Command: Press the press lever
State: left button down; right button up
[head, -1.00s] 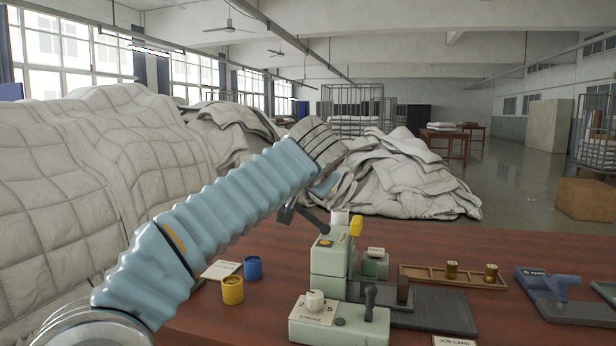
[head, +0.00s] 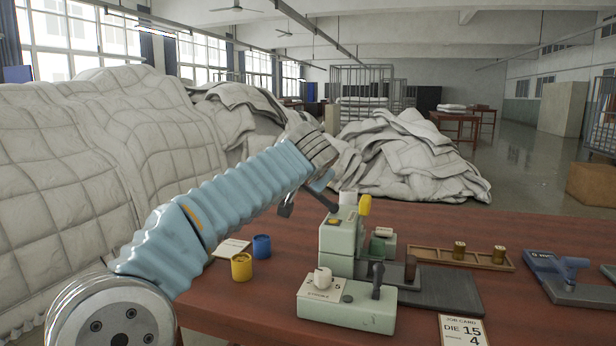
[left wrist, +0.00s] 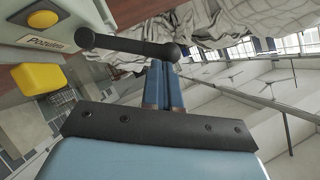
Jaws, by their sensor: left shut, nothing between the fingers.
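The pale green press (head: 340,240) stands on the red-brown table. Its dark lever (head: 320,200) slopes up to the left from the press head, toward my left gripper (head: 321,182). In the left wrist view the black lever (left wrist: 125,43) has a thick rounded end. The shut blue fingers of my left gripper (left wrist: 163,88) point at that end, with their tips very close to it; I cannot tell whether they touch. The press head also shows a yellow button (left wrist: 40,18) and a yellow block (left wrist: 38,77). My right gripper is not in view.
A pale green control box (head: 347,305) with a white knob and dark stick stands in front of the press. Yellow (head: 241,267) and blue (head: 262,246) cups stand left. A wooden tray (head: 430,255) and blue-handled tool (head: 570,270) lie right. Duvet heaps (head: 410,155) rise behind.

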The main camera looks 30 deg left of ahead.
pick_arm(q)
jog(key=shift+a+f, duration=0.1)
jog(key=shift+a, duration=0.15)
jog(key=shift+s+a+f+n, duration=0.1)
jog(key=shift+n, duration=0.2)
jog(key=a+f+n+h+b, duration=0.2)
jog(key=a+f+n+h, duration=0.1)
jog(key=f+h, duration=0.1)
jog(key=shift+s+f+n+b, duration=0.3)
jog(key=shift+s+f+b, duration=0.1)
jog(key=shift+f, duration=0.15)
jog(key=shift+a+f, duration=0.1)
dwell(0.4)
jog(key=w+a+r+p+v, duration=0.1)
jog(key=r+p+v, duration=0.1)
jog(key=v, duration=1.1)
jog(key=shift+r+p, duration=0.15)
jog(key=shift+p, duration=0.15)
